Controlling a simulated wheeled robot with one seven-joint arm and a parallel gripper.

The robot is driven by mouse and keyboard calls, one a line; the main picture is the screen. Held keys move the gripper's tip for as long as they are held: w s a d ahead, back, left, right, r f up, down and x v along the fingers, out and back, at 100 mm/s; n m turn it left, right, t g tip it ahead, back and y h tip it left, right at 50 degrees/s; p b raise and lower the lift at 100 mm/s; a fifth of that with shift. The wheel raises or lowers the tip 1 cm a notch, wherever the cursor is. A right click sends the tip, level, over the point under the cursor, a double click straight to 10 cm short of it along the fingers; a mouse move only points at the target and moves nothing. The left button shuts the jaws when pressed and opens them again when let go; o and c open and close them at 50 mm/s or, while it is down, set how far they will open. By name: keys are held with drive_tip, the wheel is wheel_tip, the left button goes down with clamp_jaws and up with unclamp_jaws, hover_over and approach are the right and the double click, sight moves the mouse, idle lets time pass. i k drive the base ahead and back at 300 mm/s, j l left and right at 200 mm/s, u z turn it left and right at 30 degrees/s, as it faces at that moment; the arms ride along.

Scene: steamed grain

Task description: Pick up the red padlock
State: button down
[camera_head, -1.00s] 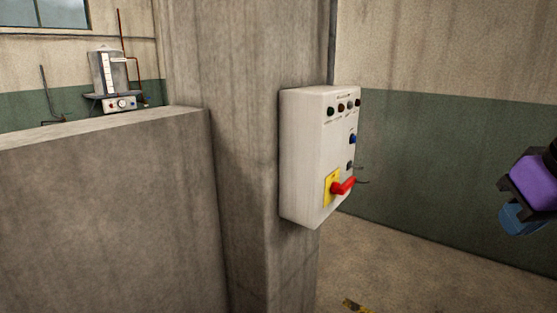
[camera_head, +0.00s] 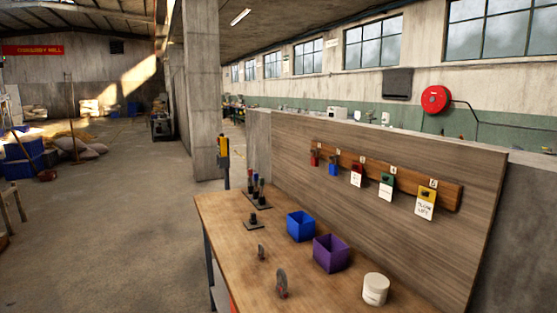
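A small red item, which looks like the red padlock (camera_head: 314,159), hangs at the left end of a wooden rail (camera_head: 400,181) on the upright board behind the table. A blue one (camera_head: 333,168) hangs just to its right. Both are small in view, so their shackles are not clear. Farther right on the rail hang tags with red (camera_head: 357,172), green (camera_head: 387,181) and yellow (camera_head: 427,194) tops. My gripper is not in view.
The wooden table (camera_head: 232,212) holds a blue bin (camera_head: 301,226), a purple bin (camera_head: 331,253), a white tub (camera_head: 375,289), and small dark upright items. Open floor (camera_head: 120,225) lies left of it. A concrete pillar (camera_head: 202,90) stands beyond.

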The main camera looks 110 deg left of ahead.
sight(314, 159)
drive_tip(key=u, duration=3.1)
drive_tip(key=i+j+z, duration=0.15)
drive_tip(key=z, duration=0.2)
drive_tip(key=i+j+z, duration=0.1)
drive_tip(key=j+z, duration=0.25)
drive_tip(key=i+j+z, duration=0.15)
drive_tip(key=j, duration=0.6)
drive_tip(key=i+j+z, duration=0.15)
drive_tip(key=j, duration=0.65)
drive_tip(key=j+z, duration=0.15)
drive_tip(key=j, duration=0.65)
drive_tip(key=i+j, duration=0.1)
drive_tip(key=j, duration=1.2)
drive_tip(key=i+j, duration=0.15)
drive_tip(key=j, duration=0.55)
drive_tip(key=i+j, duration=0.1)
drive_tip(key=j, duration=0.55)
